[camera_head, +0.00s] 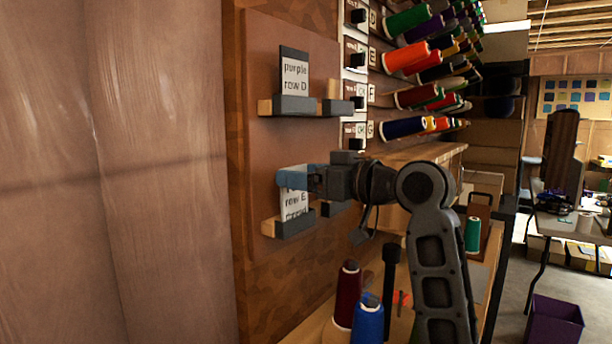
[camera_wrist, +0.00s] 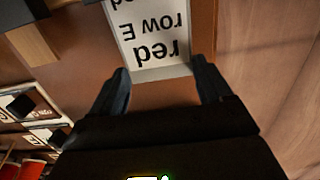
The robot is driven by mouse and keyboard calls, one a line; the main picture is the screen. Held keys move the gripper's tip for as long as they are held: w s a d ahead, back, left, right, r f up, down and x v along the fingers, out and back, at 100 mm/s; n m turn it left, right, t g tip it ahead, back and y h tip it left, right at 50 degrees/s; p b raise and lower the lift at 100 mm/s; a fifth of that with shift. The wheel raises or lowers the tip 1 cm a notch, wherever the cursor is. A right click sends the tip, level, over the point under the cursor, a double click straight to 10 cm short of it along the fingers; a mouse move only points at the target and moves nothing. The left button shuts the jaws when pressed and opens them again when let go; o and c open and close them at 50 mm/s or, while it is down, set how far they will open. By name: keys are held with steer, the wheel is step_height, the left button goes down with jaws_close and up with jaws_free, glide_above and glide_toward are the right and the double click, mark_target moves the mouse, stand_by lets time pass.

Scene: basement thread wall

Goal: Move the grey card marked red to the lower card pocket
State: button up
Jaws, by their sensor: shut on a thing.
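The card marked red (camera_head: 293,204) stands upright at the lower card pocket (camera_head: 293,228). Its lower edge is hidden behind the pocket's dark lip, and its top is covered by my gripper (camera_head: 295,179). In the wrist view the card (camera_wrist: 152,32) reads "red row E" upside down. My gripper (camera_wrist: 160,78) is shut on the card near its top, with one finger at each side edge. The upper card pocket (camera_head: 296,105) holds another card (camera_head: 294,75) reading "purple row D".
Rows of thread spools (camera_head: 412,57) stick out from the wall at the right. Below my arm, a dark red spool (camera_head: 347,297) and a blue spool (camera_head: 368,320) stand on a wooden surface. A wooden panel (camera_head: 150,180) fills the left side.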

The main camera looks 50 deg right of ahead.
steer(key=shift+f, duration=0.25)
steer(key=o, duration=0.7)
steer(key=shift+s+d+r+b, duration=0.1)
steer(key=shift+s+b, duration=0.1)
steer(key=shift+s, duration=1.75)
steer(key=shift+s+r+b, duration=0.1)
steer(key=shift+s+b, duration=0.1)
steer(key=shift+s, duration=1.75)
